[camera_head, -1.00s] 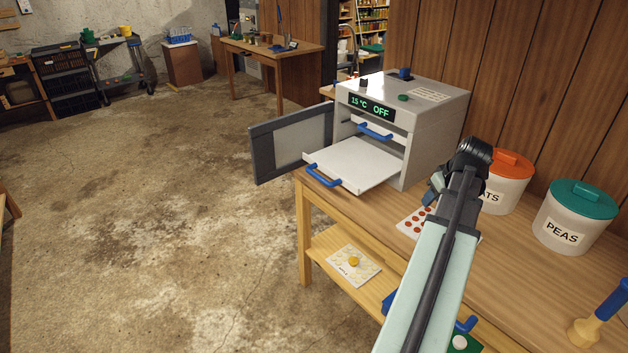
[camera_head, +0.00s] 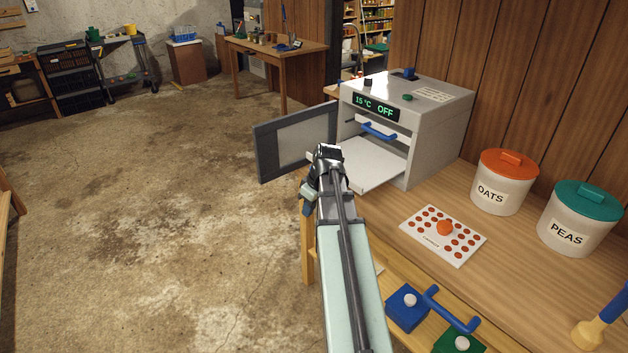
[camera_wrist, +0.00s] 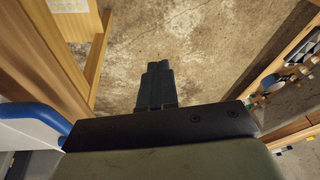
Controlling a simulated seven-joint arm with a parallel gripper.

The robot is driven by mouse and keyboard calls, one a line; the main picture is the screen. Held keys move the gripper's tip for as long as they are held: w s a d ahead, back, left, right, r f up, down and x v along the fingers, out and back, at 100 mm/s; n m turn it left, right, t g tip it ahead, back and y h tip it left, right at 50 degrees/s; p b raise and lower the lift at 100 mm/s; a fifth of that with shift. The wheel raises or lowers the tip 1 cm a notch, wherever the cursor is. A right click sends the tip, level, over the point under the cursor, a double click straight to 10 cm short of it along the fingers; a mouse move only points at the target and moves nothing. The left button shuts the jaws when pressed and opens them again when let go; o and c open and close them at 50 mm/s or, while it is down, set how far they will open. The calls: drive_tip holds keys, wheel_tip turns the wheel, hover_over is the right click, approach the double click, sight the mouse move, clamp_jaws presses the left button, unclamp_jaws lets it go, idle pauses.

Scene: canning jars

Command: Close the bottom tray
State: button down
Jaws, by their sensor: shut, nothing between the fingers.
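The bottom tray (camera_head: 375,165) is a white flat tray pulled well out of the grey appliance (camera_head: 435,135). My arm covers its front end in the head view. Its blue handle (camera_wrist: 45,114) and white edge (camera_wrist: 22,136) show at the left of the wrist view, beside my gripper's body. My gripper (camera_wrist: 158,66) is shut and empty, pointing down toward the floor. In the head view my gripper (camera_head: 306,207) hangs just in front of the tray's front end. I cannot tell whether it touches the handle.
The appliance door (camera_head: 295,143) stands open to the left. An upper tray's blue handle (camera_head: 379,132) sits above. Open floor (camera_head: 150,220) lies left.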

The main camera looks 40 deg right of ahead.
sight(366, 159)
drive_tip(key=w+a+f+n+g+h, duration=0.2)
drive_tip(key=w+a+f+n+h, duration=0.15)
drive_tip(key=a, duration=0.35)
drive_tip(key=w+a+f+n+g+h, duration=0.1)
drive_tip(key=w+a+f+n+h, duration=0.3)
drive_tip(key=a, duration=0.4)
drive_tip(key=w+d+r+n+h, duration=0.2)
drive_tip(key=d+r+n+h, duration=0.5)
drive_tip(key=d+r+h, duration=0.35)
drive_tip(key=d+f, duration=0.2)
drive_tip(key=d, duration=1.2)
drive_tip(key=shift+w+d+n+y, duration=0.25)
drive_tip(key=shift+n+y, duration=0.1)
drive_tip(key=shift+y, duration=0.05)
drive_tip(key=shift+f, duration=0.1)
drive_tip(key=r+x, duration=0.1)
drive_tip(key=x, duration=0.7)
drive_tip(key=r+x, duration=0.2)
drive_tip(key=x, duration=0.6)
drive_tip(key=d+r+x, duration=0.1)
drive_tip(key=r+x, duration=0.1)
drive_tip(key=x, duration=0.7)
drive_tip(key=shift+w+d+r, duration=0.1)
drive_tip(key=shift+w+d, duration=0.05)
drive_tip(key=shift+w, duration=0.05)
